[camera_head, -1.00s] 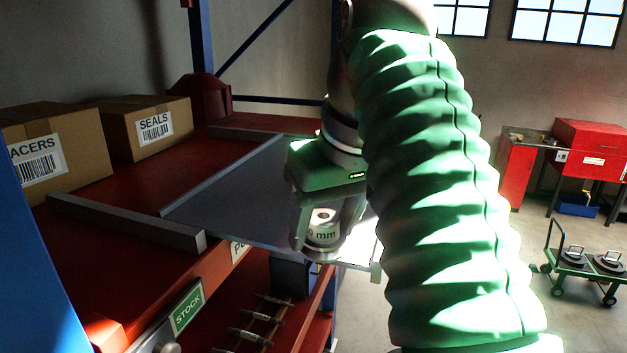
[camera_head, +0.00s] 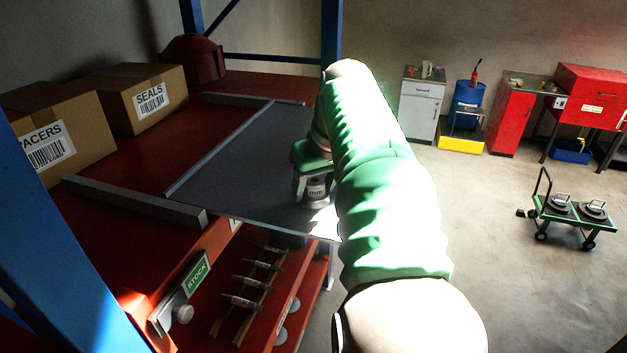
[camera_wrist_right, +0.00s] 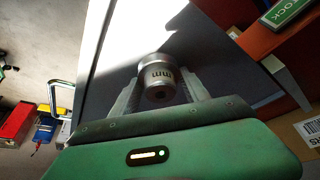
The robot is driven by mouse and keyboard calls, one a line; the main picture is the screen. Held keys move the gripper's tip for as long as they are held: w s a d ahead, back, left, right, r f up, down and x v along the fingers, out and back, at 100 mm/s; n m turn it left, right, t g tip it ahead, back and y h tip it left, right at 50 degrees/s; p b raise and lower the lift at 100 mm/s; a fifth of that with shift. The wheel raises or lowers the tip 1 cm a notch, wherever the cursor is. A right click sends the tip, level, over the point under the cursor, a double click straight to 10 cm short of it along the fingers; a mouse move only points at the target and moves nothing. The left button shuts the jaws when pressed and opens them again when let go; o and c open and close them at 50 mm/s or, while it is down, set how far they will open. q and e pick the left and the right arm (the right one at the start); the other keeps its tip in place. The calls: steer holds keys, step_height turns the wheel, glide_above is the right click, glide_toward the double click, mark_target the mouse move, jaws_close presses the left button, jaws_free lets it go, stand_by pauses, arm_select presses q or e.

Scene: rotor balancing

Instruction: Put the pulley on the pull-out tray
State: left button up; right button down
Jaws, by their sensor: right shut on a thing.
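The pulley is over the front right part of the grey pull-out tray (camera_head: 235,165). It is at or just above the surface; I cannot tell whether it touches. In the right wrist view, the pulley (camera_wrist_right: 158,82) sits between the two fingers, with the tray (camera_wrist_right: 115,75) behind it, part bright and part in shadow. My forearm hides the tray's right side. My left gripper is not in view.
Cartons marked SEALS (camera_head: 140,97) and one ending in ACERS (camera_head: 55,135) stand on the red shelf at left. A grey bar (camera_head: 135,200) lies left of the tray. A rack of several small parts (camera_head: 250,285) is below. A blue post (camera_head: 330,45) rises behind.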

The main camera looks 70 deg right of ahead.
steer(key=shift+s+a, duration=0.15)
steer(key=shift+a, duration=0.15)
steer(key=shift+s+a, duration=0.1)
steer(key=shift+a, duration=0.1)
steer(key=c, duration=0.9)
jaws_free()
steer(key=shift+a, duration=0.15)
steer(key=o, duration=0.4)
steer(key=shift+w+f, duration=0.1)
steer(key=shift+w, duration=0.6)
steer(key=shift+d+f, duration=0.1)
steer(key=shift+d, duration=0.15)
steer(key=shift+s+d, duration=0.3)
steer(key=shift+a, duration=0.1)
steer(key=shift+a, duration=0.15)
